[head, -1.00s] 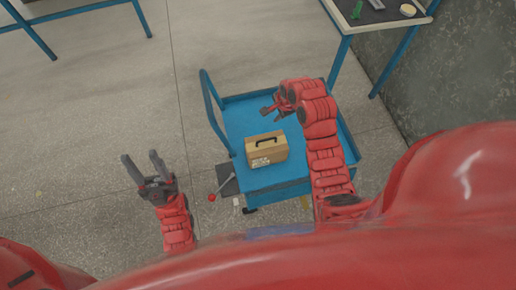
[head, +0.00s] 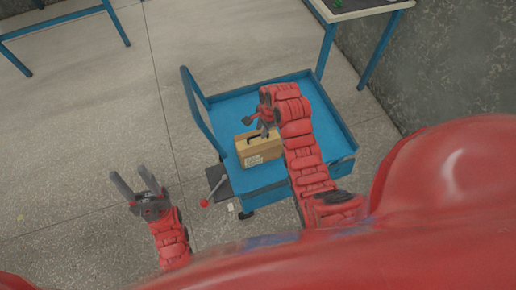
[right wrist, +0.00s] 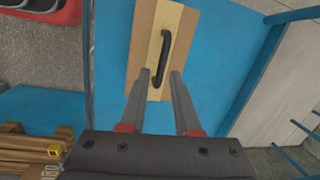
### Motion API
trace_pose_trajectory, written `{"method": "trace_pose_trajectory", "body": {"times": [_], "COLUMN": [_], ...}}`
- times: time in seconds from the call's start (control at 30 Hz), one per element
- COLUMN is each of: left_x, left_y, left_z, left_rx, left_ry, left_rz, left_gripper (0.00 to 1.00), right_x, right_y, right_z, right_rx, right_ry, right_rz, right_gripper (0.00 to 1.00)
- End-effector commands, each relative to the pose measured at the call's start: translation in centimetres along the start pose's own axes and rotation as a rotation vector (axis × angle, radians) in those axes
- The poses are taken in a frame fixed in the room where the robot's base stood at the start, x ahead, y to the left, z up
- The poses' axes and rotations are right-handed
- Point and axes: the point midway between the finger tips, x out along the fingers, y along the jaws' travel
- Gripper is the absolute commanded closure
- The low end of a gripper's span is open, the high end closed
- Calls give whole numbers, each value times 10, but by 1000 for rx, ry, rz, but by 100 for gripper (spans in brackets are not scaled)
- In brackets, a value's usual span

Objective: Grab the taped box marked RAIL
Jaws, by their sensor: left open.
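A tan cardboard box (head: 259,150) with a black handle on top and white print on its side sits on the blue cart (head: 226,104). The print is too small to read. In the right wrist view the box (right wrist: 140,55) shows a pale tape strip with the black handle (right wrist: 163,60) along it. My right gripper (head: 264,126) is just above the box; in its wrist view the fingers (right wrist: 161,75) are apart on either side of the handle's near end, with nothing held. My left gripper (head: 134,186) is open and empty, left of the cart.
The cart has a blue push handle (head: 200,120) on its left and a red-knobbed lever (head: 205,202) near its front left corner. A blue-legged table (head: 368,55) stands behind it by the grey wall.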

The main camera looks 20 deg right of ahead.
Motion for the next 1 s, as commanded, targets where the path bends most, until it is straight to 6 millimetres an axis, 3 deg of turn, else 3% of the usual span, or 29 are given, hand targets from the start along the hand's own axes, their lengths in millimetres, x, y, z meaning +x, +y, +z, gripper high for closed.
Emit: {"method": "trace_pose_trajectory", "body": {"times": [0.17,0.53,0.9,1.0], "left_x": [9,29,30,30], "left_y": [0,-2,-2,-2], "left_z": [-2,-5,-5,-5], "left_rx": [0,0,0,0], "left_ry": [0,0,0,0], "left_rz": [0,0,0,0], "left_gripper": [50,50,50,50], "right_x": [6,46,53,53], "right_y": [-1,-3,-4,-4], "right_z": [2,6,5,5], "right_rx": [-2,0,-1,-1], "right_ry": [0,-2,0,0], "right_rz": [3,3,-3,-2], "right_gripper": [69,69,69,85]}}
